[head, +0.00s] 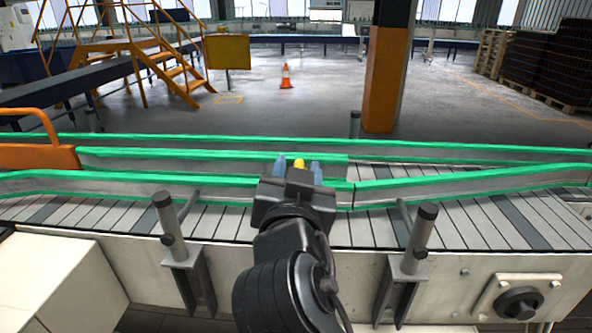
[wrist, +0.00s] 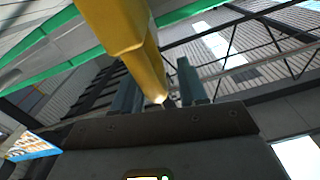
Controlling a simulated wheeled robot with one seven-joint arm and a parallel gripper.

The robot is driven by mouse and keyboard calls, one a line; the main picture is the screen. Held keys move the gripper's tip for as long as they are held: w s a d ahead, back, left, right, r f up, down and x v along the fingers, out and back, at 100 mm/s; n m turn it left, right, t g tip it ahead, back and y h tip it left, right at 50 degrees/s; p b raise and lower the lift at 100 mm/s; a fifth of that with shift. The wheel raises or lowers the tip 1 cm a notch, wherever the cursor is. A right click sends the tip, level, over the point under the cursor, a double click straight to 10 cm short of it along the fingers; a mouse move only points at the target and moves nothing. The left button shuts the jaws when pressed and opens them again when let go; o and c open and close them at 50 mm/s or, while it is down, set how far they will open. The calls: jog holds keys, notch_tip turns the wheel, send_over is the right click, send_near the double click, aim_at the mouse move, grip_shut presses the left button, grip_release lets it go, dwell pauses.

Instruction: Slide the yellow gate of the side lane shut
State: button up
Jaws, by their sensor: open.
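My gripper (head: 298,168) is over the conveyor in the middle of the head view, its two blue-grey fingers apart. A small piece of the yellow gate (head: 300,163) shows between the fingertips; my gripper and arm hide what lies below. In the wrist view a yellow bar (wrist: 125,35), which looks like part of the gate, comes down from the top and ends between or just above the open fingers (wrist: 158,90). I cannot tell whether either finger touches it. How far the gate stands across the side lane is hidden.
Green-topped rails (head: 450,179) run along the slatted conveyor (head: 490,220). Dark posts on brackets (head: 420,235) stand at its near edge, either side of my arm. An orange guard (head: 38,156) is at the left. An orange pillar (head: 384,80) stands behind.

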jog(key=s+b, duration=0.1)
jog(key=s, duration=0.6)
jog(key=shift+s+a+b, duration=0.15)
jog(key=shift+s+b, duration=0.05)
jog(key=shift+b, duration=0.1)
jog(key=s+d+f+n+g+y, duration=0.1)
jog(key=s+d+f+n, duration=0.2)
jog(key=s+d+f, duration=0.6)
jog(key=s+d+f+n+g+y, duration=0.2)
jog(key=s+d+f, duration=0.35)
jog(key=f, duration=0.45)
jog(key=s+d+m+h, duration=0.1)
jog(key=s+d, duration=0.3)
jog(key=s, duration=0.6)
jog(key=s+d+r+m+h, duration=0.1)
jog(key=s+d, duration=0.3)
jog(key=s, duration=0.7)
jog(key=shift+d+r+h, duration=0.25)
jog(key=shift+d+h, duration=0.05)
jog(key=shift+d, duration=0.05)
jog(key=shift+s+a, duration=0.1)
jog(key=shift+a, duration=0.05)
